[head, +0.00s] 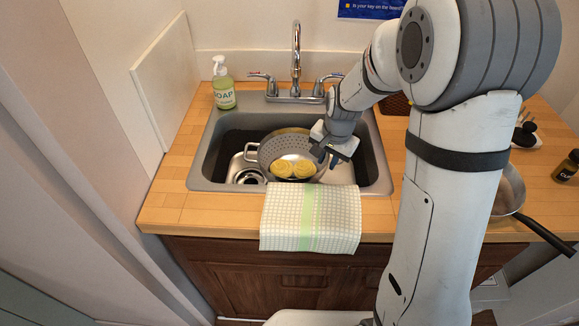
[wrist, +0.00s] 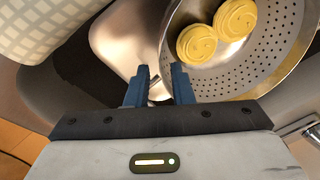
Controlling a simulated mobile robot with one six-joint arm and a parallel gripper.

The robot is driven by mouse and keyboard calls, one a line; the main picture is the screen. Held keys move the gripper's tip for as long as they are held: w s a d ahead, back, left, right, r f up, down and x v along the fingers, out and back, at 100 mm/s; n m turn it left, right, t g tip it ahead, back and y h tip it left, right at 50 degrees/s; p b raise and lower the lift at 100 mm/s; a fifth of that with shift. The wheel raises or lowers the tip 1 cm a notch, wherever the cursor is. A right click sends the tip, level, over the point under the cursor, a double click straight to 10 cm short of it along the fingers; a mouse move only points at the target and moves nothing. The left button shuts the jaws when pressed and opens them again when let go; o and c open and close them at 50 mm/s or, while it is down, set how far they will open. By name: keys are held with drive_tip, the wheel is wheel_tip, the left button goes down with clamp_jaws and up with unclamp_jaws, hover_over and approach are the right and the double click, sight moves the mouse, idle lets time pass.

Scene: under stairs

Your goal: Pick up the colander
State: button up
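The grey metal colander (head: 272,150), with rows of holes and a loop handle at its left, sits in the sink. Two round yellow swirled pieces (head: 293,169) lie inside it. It also fills the upper right of the wrist view (wrist: 262,68). My gripper (head: 329,159) points down at the colander's right side in the head view. In the wrist view its two blue fingers (wrist: 161,88) stand apart with a gap between them. The colander's rim runs down close to that gap; I cannot tell whether it lies between the fingers or touches them.
The sink (head: 200,172) is set in a wooden counter (head: 163,198). The faucet (head: 296,62) and a soap bottle (head: 223,84) stand behind it. A checked towel (head: 311,218) hangs over the front edge. A pan (head: 510,190) stands at the right.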

sight(321, 173)
drive_tip(key=f, duration=0.2)
drive_tip(key=w+f, duration=0.1)
drive_tip(key=f, duration=0.2)
drive_tip(key=a+f, duration=0.1)
drive_tip(key=f, duration=0.2)
drive_tip(key=shift+w+p, duration=0.15)
drive_tip(key=shift+p, duration=0.2)
drive_tip(key=shift+r, duration=0.1)
clamp_jaws()
